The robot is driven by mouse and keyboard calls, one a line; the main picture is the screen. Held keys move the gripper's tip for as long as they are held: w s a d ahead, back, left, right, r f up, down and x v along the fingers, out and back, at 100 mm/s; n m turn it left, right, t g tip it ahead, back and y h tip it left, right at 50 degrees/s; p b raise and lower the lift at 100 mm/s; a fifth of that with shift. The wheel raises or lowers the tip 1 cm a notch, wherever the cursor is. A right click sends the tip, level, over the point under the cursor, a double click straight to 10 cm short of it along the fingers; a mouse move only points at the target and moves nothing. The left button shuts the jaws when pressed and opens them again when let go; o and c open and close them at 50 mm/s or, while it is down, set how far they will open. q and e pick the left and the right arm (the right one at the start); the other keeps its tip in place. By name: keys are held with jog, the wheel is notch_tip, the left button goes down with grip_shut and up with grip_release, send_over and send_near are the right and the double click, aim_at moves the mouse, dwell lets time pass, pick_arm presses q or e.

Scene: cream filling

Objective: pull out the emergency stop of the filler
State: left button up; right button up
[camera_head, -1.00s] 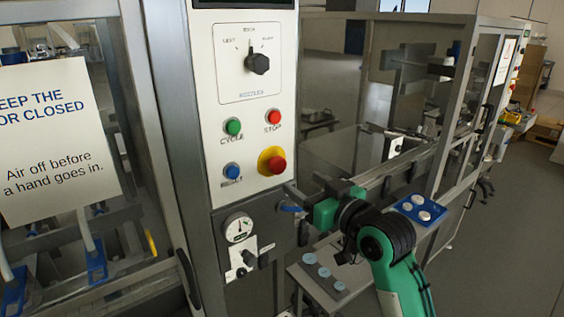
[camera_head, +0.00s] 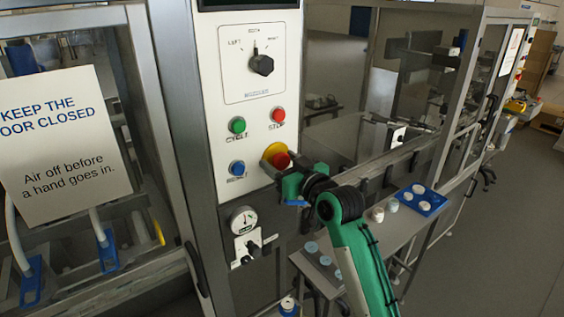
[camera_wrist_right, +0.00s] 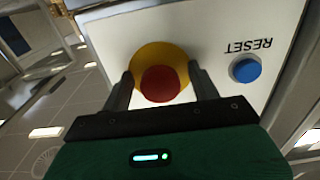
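The emergency stop is a red mushroom button (camera_head: 281,160) on a yellow round base (camera_head: 272,151), low on the white control panel (camera_head: 238,100). In the right wrist view the red button (camera_wrist_right: 160,84) sits between the two dark fingers of my right gripper (camera_wrist_right: 161,88). The fingers are apart, one on each side, with a gap to the red cap. In the head view my right gripper (camera_head: 284,180) is at the button and partly covers its lower side. My left gripper is not in view.
The blue RESET button (camera_head: 237,168) is close beside the stop, also in the wrist view (camera_wrist_right: 246,69). Green CYCLE (camera_head: 237,125) and red STOP (camera_head: 278,115) buttons are above. A pressure gauge (camera_head: 243,219) is below. A blue tray (camera_head: 420,207) stands at the right.

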grip_shut()
jog(key=shift+s+d, duration=0.35)
jog(key=shift+s, duration=0.15)
jog(key=shift+w+f, duration=0.1)
jog(key=shift+o, duration=0.2)
grip_release()
jog(key=shift+s+d, duration=0.1)
jog(key=shift+s, duration=0.1)
